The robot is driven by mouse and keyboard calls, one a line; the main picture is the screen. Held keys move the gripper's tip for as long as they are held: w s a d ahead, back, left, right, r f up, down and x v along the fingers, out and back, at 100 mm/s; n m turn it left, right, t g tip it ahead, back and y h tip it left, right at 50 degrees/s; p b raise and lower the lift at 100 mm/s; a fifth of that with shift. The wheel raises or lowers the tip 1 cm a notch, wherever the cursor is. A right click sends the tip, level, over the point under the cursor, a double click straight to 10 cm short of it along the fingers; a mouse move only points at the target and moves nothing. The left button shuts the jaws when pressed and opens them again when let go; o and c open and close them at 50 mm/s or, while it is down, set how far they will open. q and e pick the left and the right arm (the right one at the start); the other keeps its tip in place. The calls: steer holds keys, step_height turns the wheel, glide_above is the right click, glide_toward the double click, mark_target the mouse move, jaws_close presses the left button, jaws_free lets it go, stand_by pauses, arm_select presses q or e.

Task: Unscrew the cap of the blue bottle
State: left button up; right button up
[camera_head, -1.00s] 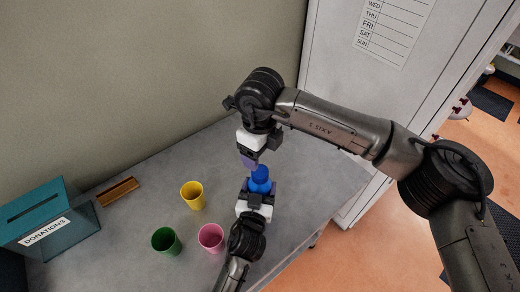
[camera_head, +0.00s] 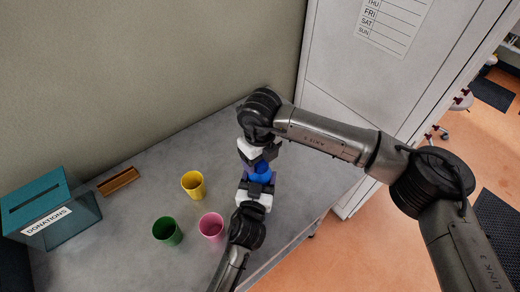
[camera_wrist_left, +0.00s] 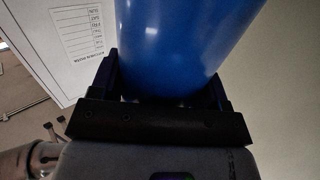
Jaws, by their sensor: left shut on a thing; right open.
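The blue bottle (camera_head: 262,171) stands between my two grippers in the head view, mostly hidden by them. Its smooth blue body (camera_wrist_left: 183,45) fills the upper middle of the left wrist view. My left gripper (camera_head: 258,184) is shut on the bottle from the near side; its dark jaws lie on either side of the body in the wrist view. My right gripper (camera_head: 258,161) is open and points down at the top of the bottle from above. The cap is hidden behind the right gripper, and I cannot tell whether the fingers touch it.
On the grey table (camera_head: 140,212) stand a yellow cup (camera_head: 193,187), a green cup (camera_head: 166,233) and a pink cup (camera_head: 211,227), left of the grippers. A teal donations box (camera_head: 50,212) and a brown tray (camera_head: 118,180) are farther left. A tall white cabinet (camera_head: 350,90) stands behind right.

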steer(key=shift+f, duration=0.45)
steer(key=shift+c, duration=0.5)
steer(key=c, duration=0.8)
steer(key=n, duration=0.3)
steer(key=shift+r, duration=0.25)
steer(key=shift+r, duration=0.85)
steer(key=shift+r, duration=0.15)
